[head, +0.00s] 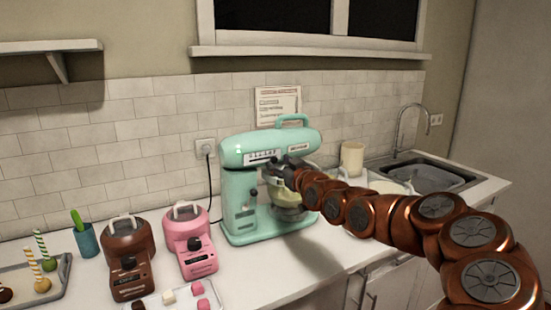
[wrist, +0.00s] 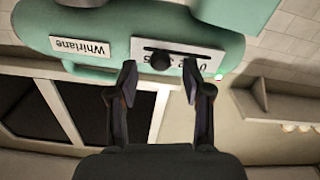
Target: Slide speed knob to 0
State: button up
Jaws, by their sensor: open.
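The mint green stand mixer (head: 262,190) stands on the counter, its head also filling the top of the wrist view (wrist: 100,18). In the wrist view a white speed panel (wrist: 185,47) carries a dark slot and partly hidden numbers; a 0 seems to show near its right end. The round black speed knob (wrist: 160,60) sits toward the left part of the slot. My gripper (wrist: 160,72) is open, with its fingertips on either side of the knob in the picture. I cannot tell whether they touch it. My gripper (head: 288,164) also shows at the mixer head in the head view.
A glass bowl (head: 290,198) hangs under the mixer head. A pink machine (head: 190,243) and a brown machine (head: 127,259) stand to its left. A white container (head: 352,158) and a sink (head: 432,178) are to the right. The wall is close behind.

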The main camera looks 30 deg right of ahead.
aim_at(276, 161)
jog(key=shift+w+d+p, duration=0.1)
jog(key=shift+w+p, duration=0.35)
jog(key=shift+w, duration=1.15)
jog(key=shift+c, duration=0.5)
grip_shut()
